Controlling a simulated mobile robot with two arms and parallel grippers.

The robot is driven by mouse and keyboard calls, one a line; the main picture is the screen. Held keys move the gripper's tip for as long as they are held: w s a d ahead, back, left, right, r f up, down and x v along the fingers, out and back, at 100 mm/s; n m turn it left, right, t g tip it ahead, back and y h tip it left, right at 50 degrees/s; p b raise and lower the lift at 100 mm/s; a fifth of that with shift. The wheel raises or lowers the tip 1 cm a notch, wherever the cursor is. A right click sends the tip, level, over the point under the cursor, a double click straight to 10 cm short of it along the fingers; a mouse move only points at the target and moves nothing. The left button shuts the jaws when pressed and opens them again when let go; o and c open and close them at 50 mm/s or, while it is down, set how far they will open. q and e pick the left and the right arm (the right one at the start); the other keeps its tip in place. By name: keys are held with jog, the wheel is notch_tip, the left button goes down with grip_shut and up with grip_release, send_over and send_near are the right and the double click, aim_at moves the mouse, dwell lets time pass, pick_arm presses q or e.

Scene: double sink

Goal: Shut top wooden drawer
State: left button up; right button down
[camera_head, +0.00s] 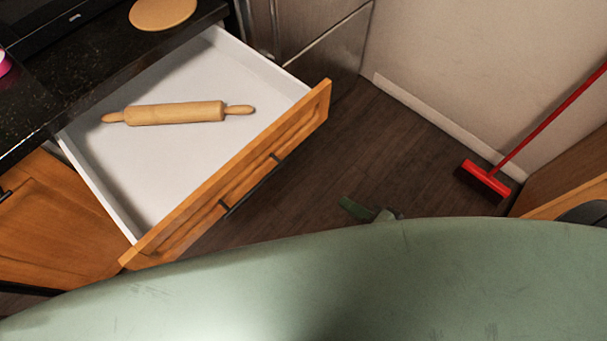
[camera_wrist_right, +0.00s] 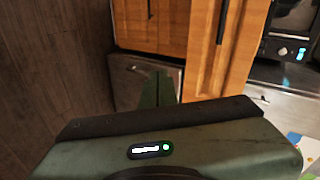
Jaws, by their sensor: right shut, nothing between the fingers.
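The top wooden drawer (camera_head: 245,175) is pulled far out from under the black counter in the head view. Its front is orange wood with a dark bar handle (camera_head: 250,185), and its inside is white. A rolling pin (camera_head: 175,113) lies in it. My right gripper (camera_head: 350,207) shows as a small green shape beyond my green body, to the right of the drawer front and apart from it. In the right wrist view its green fingers (camera_wrist_right: 158,90) are together, with nothing between them. My left gripper is not in view.
A round wooden board (camera_head: 162,12) lies on the black counter (camera_head: 60,95). A red broom (camera_head: 485,180) leans at the right by the wall. Dark wood floor (camera_head: 375,145) is clear between drawer and broom. Wooden fronts (camera_wrist_right: 225,50) stand ahead in the wrist view.

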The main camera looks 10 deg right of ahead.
jog(key=s+a+r+m+y, duration=0.1)
jog(key=a+r+m+y, duration=0.15)
jog(key=r, duration=0.45)
pick_arm(q)
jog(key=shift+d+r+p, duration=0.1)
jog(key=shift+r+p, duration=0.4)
jog(key=shift+p, duration=0.1)
pick_arm(e)
jog(key=r+x, duration=0.1)
jog(key=x, duration=1.2)
jog(key=shift+w+a+r+n+t+h, duration=0.35)
jog(key=shift+w+a+n, duration=0.1)
jog(key=shift+w, duration=0.1)
